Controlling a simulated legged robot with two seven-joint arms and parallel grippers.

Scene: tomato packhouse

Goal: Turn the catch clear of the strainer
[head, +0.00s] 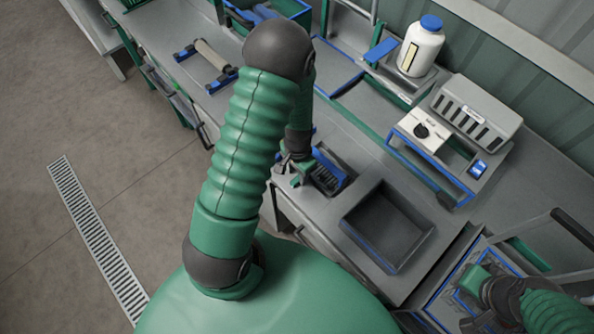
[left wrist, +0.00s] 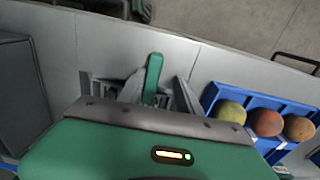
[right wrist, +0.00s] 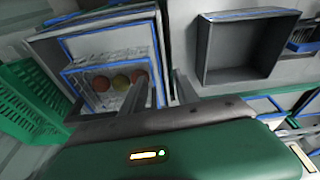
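A green upright lever, seemingly the catch (left wrist: 152,78), stands on the grey bench edge in the left wrist view. My left gripper (left wrist: 150,90) is open, one finger on either side of it; I cannot tell whether either touches it. In the head view my left gripper (head: 290,172) is at the bench's front edge, partly hidden by my arm. A wire-mesh basket, perhaps the strainer (right wrist: 92,63), shows with three fruits in a blue-edged tank in the right wrist view. My right gripper (right wrist: 158,92) is open and empty above its right side; it also shows in the head view (head: 474,286).
An empty grey tray (head: 358,226) lies on the bench between the grippers. A blue rack (left wrist: 228,95) with three fruits is right of my left gripper. A white bottle (head: 420,50) and grey slotted box (head: 475,108) stand behind. A green crate (right wrist: 30,105) is at left.

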